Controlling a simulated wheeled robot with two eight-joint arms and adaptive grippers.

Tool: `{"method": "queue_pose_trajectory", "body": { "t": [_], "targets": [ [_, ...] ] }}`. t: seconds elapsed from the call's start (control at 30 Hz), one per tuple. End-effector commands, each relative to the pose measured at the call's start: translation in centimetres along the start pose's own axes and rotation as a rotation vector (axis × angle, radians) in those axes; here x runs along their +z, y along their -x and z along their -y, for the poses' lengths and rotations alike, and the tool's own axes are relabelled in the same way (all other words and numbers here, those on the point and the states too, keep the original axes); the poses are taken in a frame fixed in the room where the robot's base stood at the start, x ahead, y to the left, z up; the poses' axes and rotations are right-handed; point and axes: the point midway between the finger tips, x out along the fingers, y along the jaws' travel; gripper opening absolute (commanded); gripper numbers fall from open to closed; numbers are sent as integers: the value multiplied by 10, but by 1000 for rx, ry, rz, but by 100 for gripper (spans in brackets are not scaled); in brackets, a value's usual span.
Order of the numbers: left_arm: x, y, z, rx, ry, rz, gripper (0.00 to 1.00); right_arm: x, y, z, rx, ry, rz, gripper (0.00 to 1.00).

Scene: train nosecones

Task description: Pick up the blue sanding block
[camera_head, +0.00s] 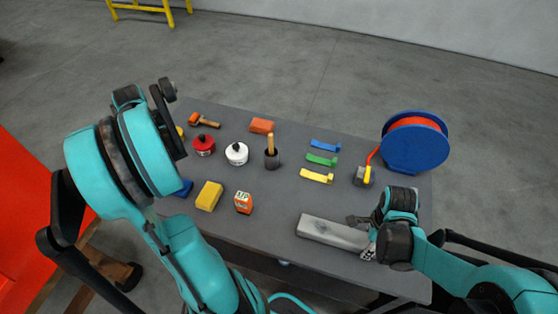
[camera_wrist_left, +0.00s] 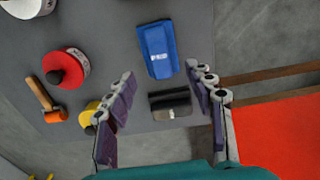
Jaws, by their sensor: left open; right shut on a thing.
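The blue sanding block (camera_wrist_left: 157,48) lies flat on the grey table in the left wrist view, just beyond my fingertips. In the head view a blue corner of it (camera_head: 183,188) shows, the rest hidden by my left arm. My left gripper (camera_wrist_left: 160,74) is open and empty above the table, its fingers spread on either side of a dark block (camera_wrist_left: 170,104) seen below. My right gripper (camera_head: 364,240) is shut on the right end of a long grey metal bar (camera_head: 328,231) at the table's front right.
A yellow block (camera_head: 209,195) and an orange-and-white box (camera_head: 243,202) stand near the blue block. Red (camera_head: 204,145) and white (camera_head: 236,153) lidded cans, a mallet (camera_head: 204,121), coloured strips (camera_head: 320,160) and a blue reel (camera_head: 414,143) are farther back.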

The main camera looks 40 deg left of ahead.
Motion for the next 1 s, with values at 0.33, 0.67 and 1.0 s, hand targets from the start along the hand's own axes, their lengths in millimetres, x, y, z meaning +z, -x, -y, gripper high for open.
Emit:
{"method": "queue_pose_trajectory", "body": {
  "t": [0.33, 0.67, 1.0],
  "targets": [
    [0, -46, -1, 1, -4, -1, 53, 0, 0, 0, 0, 0, 0, 31],
    [0, -90, -2, 1, -5, -1, 53, 0, 0, 0, 0, 0, 0, 31],
    [0, -97, -2, 1, -5, -1, 48, 0, 0, 0, 0, 0, 0, 31]
  ]
}}
